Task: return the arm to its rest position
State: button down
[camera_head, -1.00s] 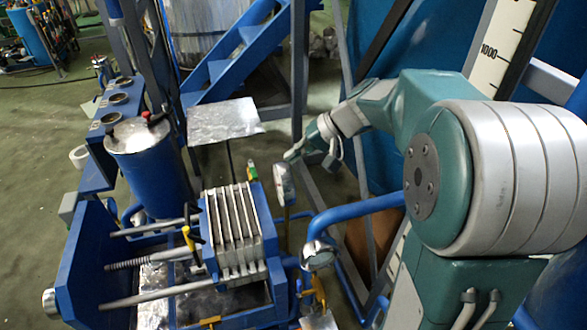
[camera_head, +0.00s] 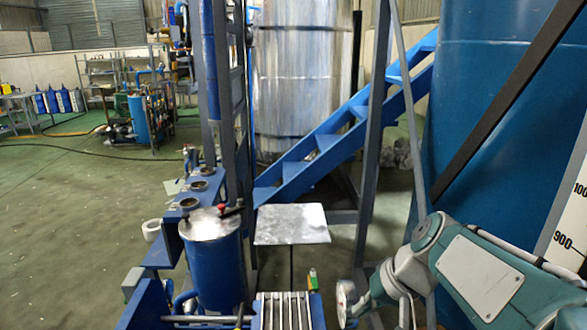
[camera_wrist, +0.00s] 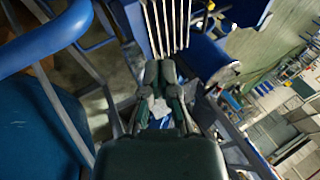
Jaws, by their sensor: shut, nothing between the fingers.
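My teal and grey arm (camera_head: 475,275) shows at the lower right of the head view, bent, with its wrist joints pointing left and down. My gripper (camera_wrist: 160,70) shows in the wrist view with its two dark fingers close together and nothing between them. It points towards the pale plates of a filter press (camera_wrist: 167,25), apart from them as far as I can see. The press plates (camera_head: 284,312) also show at the bottom of the head view, left of the arm.
A large blue tank (camera_head: 480,110) stands behind my arm. A blue stair (camera_head: 335,140) and a grey post (camera_head: 375,130) are left of it. A metal plate (camera_head: 291,224) and a blue drum (camera_head: 212,265) stand further left. A blue pipe (camera_wrist: 40,45) passes close in the wrist view.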

jog(key=s+d+t+h, duration=0.1)
jog(key=s+h, duration=0.1)
jog(key=s, duration=0.4)
jog(key=s+d+n+t+h, duration=0.1)
jog(key=s+h, duration=0.2)
jog(key=s, duration=0.3)
jog(key=shift+s+f+t, duration=0.15)
jog(key=shift+f+t, duration=0.1)
jog(key=shift+t, duration=0.15)
